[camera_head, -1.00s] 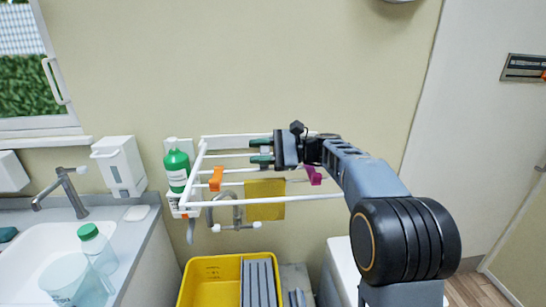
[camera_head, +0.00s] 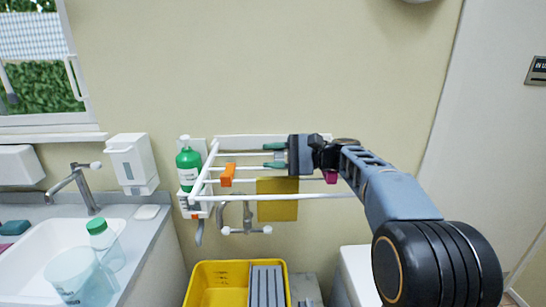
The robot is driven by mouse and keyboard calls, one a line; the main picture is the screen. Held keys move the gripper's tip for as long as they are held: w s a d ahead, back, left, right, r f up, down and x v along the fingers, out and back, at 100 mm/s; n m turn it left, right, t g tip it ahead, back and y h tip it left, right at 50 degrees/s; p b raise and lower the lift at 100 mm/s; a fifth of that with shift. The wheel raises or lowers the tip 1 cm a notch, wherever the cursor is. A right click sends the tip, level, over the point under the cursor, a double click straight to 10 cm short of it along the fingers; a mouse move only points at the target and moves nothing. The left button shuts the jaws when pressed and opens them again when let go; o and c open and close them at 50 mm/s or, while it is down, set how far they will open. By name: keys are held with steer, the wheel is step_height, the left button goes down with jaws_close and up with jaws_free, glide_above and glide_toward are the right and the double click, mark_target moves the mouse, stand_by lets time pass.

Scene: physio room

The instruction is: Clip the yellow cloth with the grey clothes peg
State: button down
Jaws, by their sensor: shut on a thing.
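The yellow cloth (camera_head: 278,206) hangs from the white drying rack (camera_head: 306,197) below my gripper. My gripper (camera_head: 275,155) points left above the rack, with its two teal fingertips a little apart. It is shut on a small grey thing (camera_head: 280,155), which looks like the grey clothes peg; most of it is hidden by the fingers. The peg appears above and behind the cloth's top edge; I cannot tell whether it touches the cloth.
An orange peg (camera_head: 227,175) sits on the rack left of the cloth, and a magenta peg (camera_head: 331,177) to its right, partly behind my arm. A green bottle (camera_head: 188,165) stands at the rack's left end. A yellow bin (camera_head: 222,270) is below. The sink is at left.

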steer(key=c, duration=0.9)
jaws_free()
steer(key=shift+w, duration=0.1)
steer(key=shift+r, duration=0.1)
steer(key=shift+r, duration=0.35)
steer(key=s+d+r, duration=0.1)
steer(key=s+r, duration=0.3)
steer(key=s+d+r, duration=0.1)
steer(key=s+r, duration=0.3)
steer(key=s, duration=0.1)
steer(key=s+d+r+b, duration=0.1)
steer(key=s+r, duration=0.3)
steer(key=shift+s+d, duration=0.25)
steer(key=shift+d, duration=0.1)
